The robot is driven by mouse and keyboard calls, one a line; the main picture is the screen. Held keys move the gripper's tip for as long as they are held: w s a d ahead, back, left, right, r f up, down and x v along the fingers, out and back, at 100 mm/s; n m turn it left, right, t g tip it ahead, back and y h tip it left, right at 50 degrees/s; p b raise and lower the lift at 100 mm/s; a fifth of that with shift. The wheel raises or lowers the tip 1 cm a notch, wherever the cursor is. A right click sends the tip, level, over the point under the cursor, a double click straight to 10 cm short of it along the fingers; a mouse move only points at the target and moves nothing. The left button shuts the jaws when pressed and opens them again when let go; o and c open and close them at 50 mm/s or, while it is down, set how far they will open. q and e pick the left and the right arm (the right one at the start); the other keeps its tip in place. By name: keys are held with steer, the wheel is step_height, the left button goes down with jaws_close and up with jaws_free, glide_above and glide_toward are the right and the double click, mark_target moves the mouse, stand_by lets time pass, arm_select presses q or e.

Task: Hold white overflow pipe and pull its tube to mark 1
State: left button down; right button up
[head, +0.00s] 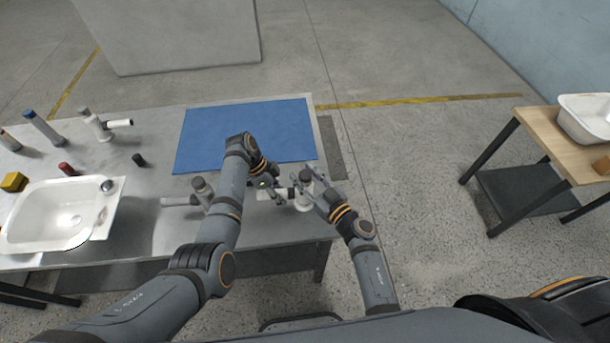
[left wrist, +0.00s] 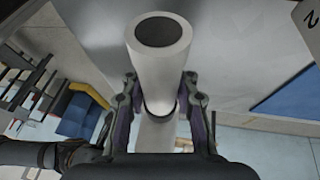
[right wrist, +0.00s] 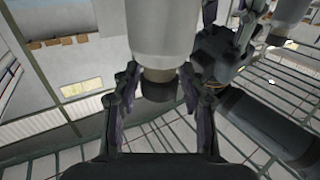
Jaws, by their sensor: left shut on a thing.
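The white overflow pipe (head: 303,203) stands upright near the table's right edge, with a dark grey cap. Its white tube (left wrist: 158,60), with a dark round end, fills the middle of the left wrist view. My left gripper (head: 277,191) is shut on this tube, one finger on each side. My right gripper (head: 316,187) is at the pipe's top. In the right wrist view its fingers stand on both sides of the dark cap (right wrist: 158,88) below the white body (right wrist: 163,35); I cannot tell whether they touch. A black mark like a 2 (left wrist: 312,18) shows on a pale surface.
A blue mat (head: 225,135) lies behind the grippers. A white tub (head: 50,215), another pipe (head: 95,124) and small parts are further left. A wooden table (head: 545,130) stands right, across open floor.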

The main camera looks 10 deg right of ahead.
jaws_close()
steer(key=shift+r, duration=1)
steer(key=shift+o, duration=2.3)
jaws_free()
steer(key=v, duration=1.2)
